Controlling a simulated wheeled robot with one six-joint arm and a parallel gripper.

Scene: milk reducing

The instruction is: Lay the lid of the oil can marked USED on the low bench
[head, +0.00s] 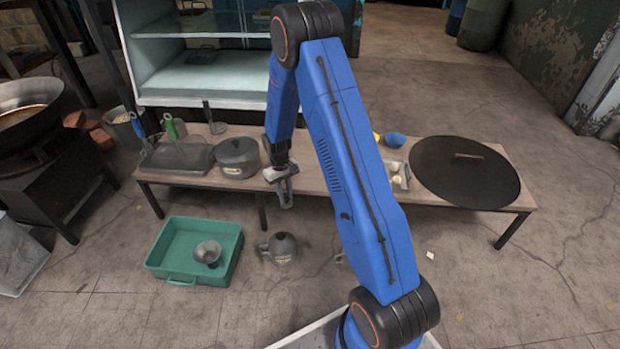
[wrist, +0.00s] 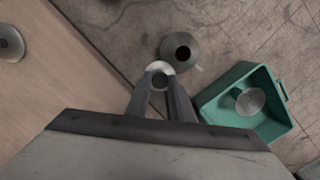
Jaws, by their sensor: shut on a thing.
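My gripper (head: 286,199) is at the front edge of the low bench (head: 318,184). In the wrist view my gripper (wrist: 160,86) is shut on a small pale round lid (wrist: 158,68), held at the fingertips. A grey metal can (head: 284,249) stands on the floor in front of the bench. In the wrist view this can (wrist: 174,57) shows a dark open mouth, apart from the held lid. No USED marking is readable on it. A second thing on the floor is mostly hidden behind my arm.
A teal tray (head: 166,262) with a metal cup (head: 208,252) stands on the floor left of the can. The bench holds a lidded pot (head: 237,159), a wire basket and a big dark round lid (head: 465,185). Bare bench shows around the gripper.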

